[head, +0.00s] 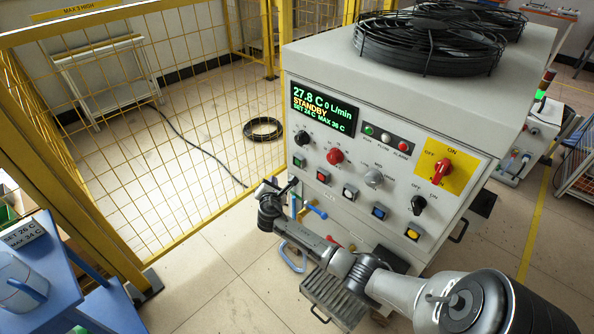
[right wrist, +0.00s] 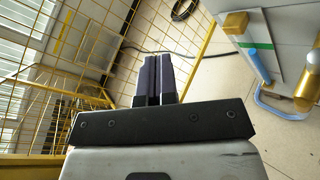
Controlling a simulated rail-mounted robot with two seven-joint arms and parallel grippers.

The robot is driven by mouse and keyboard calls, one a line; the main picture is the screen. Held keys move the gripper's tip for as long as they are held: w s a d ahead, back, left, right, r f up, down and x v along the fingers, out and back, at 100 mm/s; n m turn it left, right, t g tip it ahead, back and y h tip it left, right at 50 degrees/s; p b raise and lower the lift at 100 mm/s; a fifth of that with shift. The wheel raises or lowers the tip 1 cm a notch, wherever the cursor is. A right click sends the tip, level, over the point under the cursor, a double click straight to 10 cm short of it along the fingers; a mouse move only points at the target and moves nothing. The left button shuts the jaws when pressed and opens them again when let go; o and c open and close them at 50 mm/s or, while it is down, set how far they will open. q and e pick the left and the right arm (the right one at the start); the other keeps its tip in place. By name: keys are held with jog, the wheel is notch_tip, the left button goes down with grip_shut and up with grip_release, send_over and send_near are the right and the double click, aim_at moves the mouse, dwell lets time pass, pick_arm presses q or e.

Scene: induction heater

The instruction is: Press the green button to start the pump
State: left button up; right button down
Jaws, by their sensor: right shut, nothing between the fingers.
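The green button (head: 298,161) is the leftmost in a row of square buttons on the front of the white cabinet (head: 400,110). The cabinet's display (head: 324,107) reads 27.8 C, 0 L/min, STANDBY. My right gripper (head: 290,185) is just below the green button in the head view, in front of the cabinet's left edge. I cannot tell its distance from the panel. In the right wrist view its two dark fingers (right wrist: 160,72) are together and empty. The green button does not show in that view. My left gripper is not in view.
A blue-handled valve (head: 314,210) is close to the right of my gripper. Red, white, blue and yellow buttons continue the row, with knobs above. A yellow mesh fence (head: 170,130) stands left. A blue cart (head: 60,285) with a sign is at lower left.

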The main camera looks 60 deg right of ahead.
aim_at(298, 161)
jog(key=shift+d, duration=0.1)
dwell(0.3)
jog(key=s+d+b, duration=0.1)
jog(key=s+d, duration=0.1)
jog(key=d, duration=0.6)
jog(key=shift+d, duration=0.2)
jog(key=shift+s, duration=0.1)
dwell(0.3)
dwell(0.7)
dwell(0.8)
jog(key=shift+d, duration=0.2)
